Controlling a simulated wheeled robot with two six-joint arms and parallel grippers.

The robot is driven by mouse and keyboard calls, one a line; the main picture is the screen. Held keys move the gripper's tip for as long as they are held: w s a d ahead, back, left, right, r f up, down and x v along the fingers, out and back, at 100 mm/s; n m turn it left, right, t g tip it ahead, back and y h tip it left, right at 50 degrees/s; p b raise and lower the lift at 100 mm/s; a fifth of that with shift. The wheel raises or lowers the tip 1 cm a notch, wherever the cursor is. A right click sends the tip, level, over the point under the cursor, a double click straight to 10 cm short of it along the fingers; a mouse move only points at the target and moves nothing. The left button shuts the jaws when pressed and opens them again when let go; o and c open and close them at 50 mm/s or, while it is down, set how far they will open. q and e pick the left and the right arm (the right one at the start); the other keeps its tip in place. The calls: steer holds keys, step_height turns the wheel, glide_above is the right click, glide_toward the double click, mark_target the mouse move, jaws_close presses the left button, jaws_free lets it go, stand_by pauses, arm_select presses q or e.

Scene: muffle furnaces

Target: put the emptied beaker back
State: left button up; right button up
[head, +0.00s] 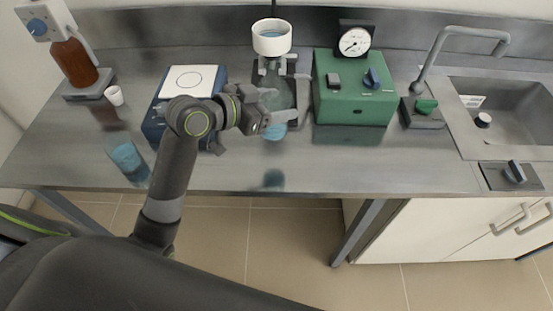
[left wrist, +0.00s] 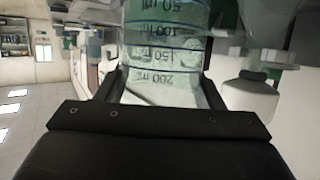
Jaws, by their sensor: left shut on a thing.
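My left gripper (head: 276,107) is shut on a clear glass beaker, in front of the filter stand. In the left wrist view the beaker (left wrist: 165,52) fills the space between the fingers. Its graduation marks read upside down, and I see no coloured liquid in the part shown. In the head view the gripper and overlapping glass partly hide it. A blue patch (head: 275,132) shows just below the gripper; I cannot tell whether it belongs to the beaker or to glassware behind. My right gripper is not in view.
A white funnel (head: 271,44) holding blue liquid stands behind the gripper. A green pump box (head: 352,100) is right of it, a blue white-topped device (head: 192,78) left. Another glass with blue liquid (head: 126,157) stands near the left front. The bench front right of centre is clear.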

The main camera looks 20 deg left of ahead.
arm_select(q)
step_height(320, 180, down, 10)
steer(key=shift+d, duration=0.1)
steer(key=shift+w, duration=0.1)
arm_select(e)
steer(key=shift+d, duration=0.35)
arm_select(q)
steer(key=shift+f, duration=0.1)
steer(key=o, duration=1.5)
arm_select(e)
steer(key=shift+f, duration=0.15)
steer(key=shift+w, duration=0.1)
